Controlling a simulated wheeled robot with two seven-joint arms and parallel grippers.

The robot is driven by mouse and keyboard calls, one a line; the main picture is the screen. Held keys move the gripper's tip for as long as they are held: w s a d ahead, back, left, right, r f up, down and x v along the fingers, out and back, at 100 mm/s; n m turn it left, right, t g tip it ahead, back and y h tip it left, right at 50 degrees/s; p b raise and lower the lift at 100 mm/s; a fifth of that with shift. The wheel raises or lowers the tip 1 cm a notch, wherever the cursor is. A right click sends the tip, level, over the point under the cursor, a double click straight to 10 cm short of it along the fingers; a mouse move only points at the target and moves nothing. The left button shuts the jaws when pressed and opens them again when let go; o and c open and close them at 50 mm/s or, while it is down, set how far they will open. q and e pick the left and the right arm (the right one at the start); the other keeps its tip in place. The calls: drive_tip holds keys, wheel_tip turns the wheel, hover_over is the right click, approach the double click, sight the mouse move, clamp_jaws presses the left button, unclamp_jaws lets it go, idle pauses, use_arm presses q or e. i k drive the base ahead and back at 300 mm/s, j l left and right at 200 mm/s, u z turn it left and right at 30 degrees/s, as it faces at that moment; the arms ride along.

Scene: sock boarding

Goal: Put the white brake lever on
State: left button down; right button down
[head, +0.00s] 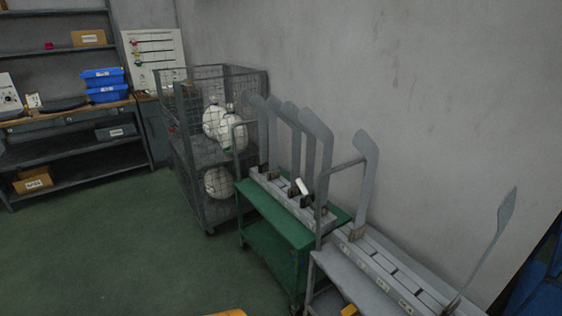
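The white brake lever (302,186) is a small pale bar, tilted, at the rail (283,195) on top of the green trolley (285,228). It stands out against darker blocks beside it. At this size I cannot tell how it is seated. Neither of my grippers shows in the head view.
Several grey sock boards (318,140) stand upright on the green trolley. A grey trolley (340,268) in front carries another upright board (366,165) and a leaning one (492,245). A mesh cage (190,165) with white round things stands behind left. Green floor (120,255) is clear at left.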

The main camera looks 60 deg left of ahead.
sight(305, 192)
drive_tip(key=u, duration=1.9)
